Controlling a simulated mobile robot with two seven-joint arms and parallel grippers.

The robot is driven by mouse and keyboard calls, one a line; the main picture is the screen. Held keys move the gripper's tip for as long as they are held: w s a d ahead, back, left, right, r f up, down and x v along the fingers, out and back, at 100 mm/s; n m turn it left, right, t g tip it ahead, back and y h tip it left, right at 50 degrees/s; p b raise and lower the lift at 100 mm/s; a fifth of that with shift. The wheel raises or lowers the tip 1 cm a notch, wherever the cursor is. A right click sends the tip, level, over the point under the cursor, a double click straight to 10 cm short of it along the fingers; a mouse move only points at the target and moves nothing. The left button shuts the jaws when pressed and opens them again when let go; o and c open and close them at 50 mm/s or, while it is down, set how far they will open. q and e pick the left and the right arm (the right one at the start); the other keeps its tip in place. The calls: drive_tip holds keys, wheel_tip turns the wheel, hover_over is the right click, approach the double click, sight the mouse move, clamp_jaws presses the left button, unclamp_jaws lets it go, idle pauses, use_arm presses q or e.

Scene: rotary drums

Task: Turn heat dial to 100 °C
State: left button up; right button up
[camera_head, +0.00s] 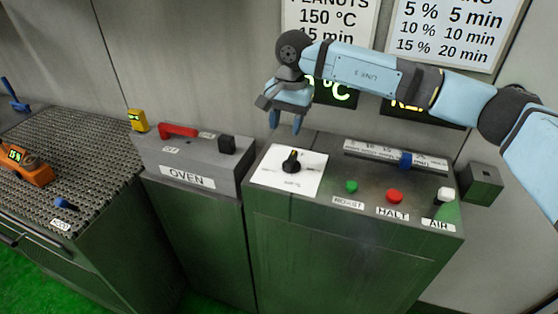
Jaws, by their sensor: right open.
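The heat dial is a black knob (291,161) with a pale pointer mark, on a white square plate (268,179) at the left of the control cabinet's top. The dial's scale marks are too small to read. My right gripper (286,122) hangs above and behind the dial, fingers pointing down, apart from it. It is open and empty. A green-lit display (343,96) on the wall behind is partly hidden by my right arm; only "°C" shows. My left gripper is not in view.
Right of the dial, the cabinet carries a green button (351,186), a red button (394,196), a white-topped air knob (444,195) and a blue slider (405,159). The oven box (190,160) with a red handle (178,131) stands left. Wall signs (460,28) hang behind.

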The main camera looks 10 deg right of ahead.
sight(291, 157)
drive_tip(key=shift+h, duration=0.6)
drive_tip(key=f, duration=0.4)
drive_tip(key=w+d+f+p, duration=0.1)
drive_tip(key=f, duration=0.3)
drive_tip(key=d+f+p, duration=0.1)
drive_tip(key=f, duration=0.3)
drive_tip(key=shift+w, duration=0.2)
clamp_jaws()
